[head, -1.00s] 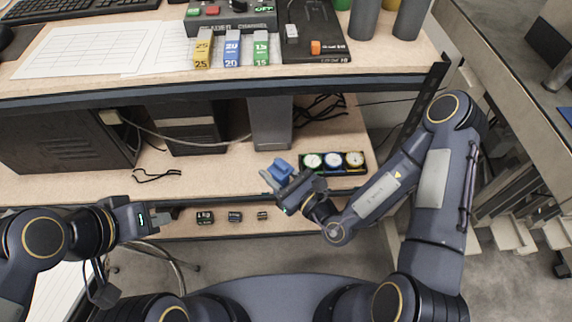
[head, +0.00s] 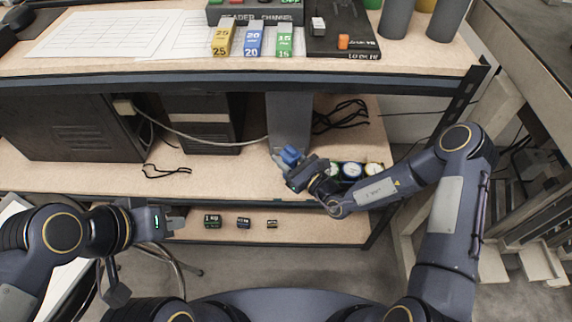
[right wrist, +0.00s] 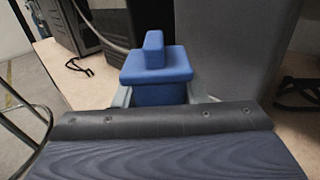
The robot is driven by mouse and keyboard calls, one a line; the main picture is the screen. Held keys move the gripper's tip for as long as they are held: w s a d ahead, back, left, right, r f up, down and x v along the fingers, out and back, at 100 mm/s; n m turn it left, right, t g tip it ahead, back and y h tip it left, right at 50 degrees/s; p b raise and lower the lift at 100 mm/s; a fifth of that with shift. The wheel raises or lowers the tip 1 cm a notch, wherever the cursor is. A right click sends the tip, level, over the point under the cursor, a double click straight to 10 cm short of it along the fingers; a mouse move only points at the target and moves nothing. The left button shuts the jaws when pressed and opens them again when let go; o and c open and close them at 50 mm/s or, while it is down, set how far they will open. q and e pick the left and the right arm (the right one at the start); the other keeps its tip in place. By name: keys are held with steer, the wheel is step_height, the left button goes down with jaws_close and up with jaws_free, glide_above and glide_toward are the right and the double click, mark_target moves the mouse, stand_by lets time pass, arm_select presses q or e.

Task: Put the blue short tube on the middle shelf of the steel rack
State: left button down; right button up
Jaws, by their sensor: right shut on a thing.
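My right gripper (head: 281,156) is shut on a blue piece (head: 291,155), held over the shelf under the worktop, in front of a grey upright post. In the right wrist view the blue piece (right wrist: 157,72) looks like a square-edged block with a raised tab on top, not clearly a tube. It stands upright between the fingertips; its underside is hidden. My left gripper (head: 176,222) is at the left, near the lowest shelf, with nothing seen in it; its opening is unclear. The tiered shelving has a worktop (head: 150,70), a middle shelf (head: 230,180) and a lowest shelf (head: 310,232).
A black computer box (head: 70,125) and loose cables (head: 340,115) are further back. Several small dark blocks (head: 243,223) sit on the lowest shelf. The middle shelf's front centre is clear.

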steer(key=shift+w+f+b, duration=0.2)
steer(key=shift+f+b, duration=0.3)
steer(key=shift+f, duration=1.25)
steer(key=shift+f, duration=0.15)
steer(key=o, duration=1.2)
steer(key=shift+d, duration=0.1)
steer(key=p+v, duration=0.2)
steer(key=v, duration=1)
